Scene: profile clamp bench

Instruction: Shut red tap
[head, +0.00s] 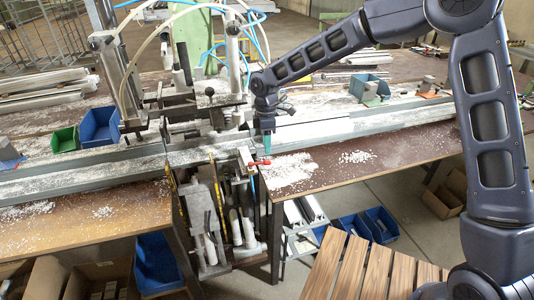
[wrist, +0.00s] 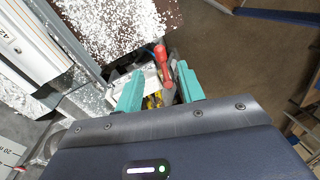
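The red tap (head: 260,163) has a small red lever handle at the front of the clamp bench, above the gap between the two table tops. In the wrist view the red handle (wrist: 163,62) lies between and just beyond my fingertips, nearer the right one. My gripper (head: 267,150) points down right above the handle in the head view. Its two teal fingers are apart in the wrist view (wrist: 160,70), with nothing held. I cannot tell whether a finger touches the handle. The tap's body is mostly hidden.
A long metal profile (head: 90,173) runs across the bench beside the tap. Clamp posts and hoses (head: 120,75) stand behind to the left. White chips (head: 290,170) cover parts of the tables.

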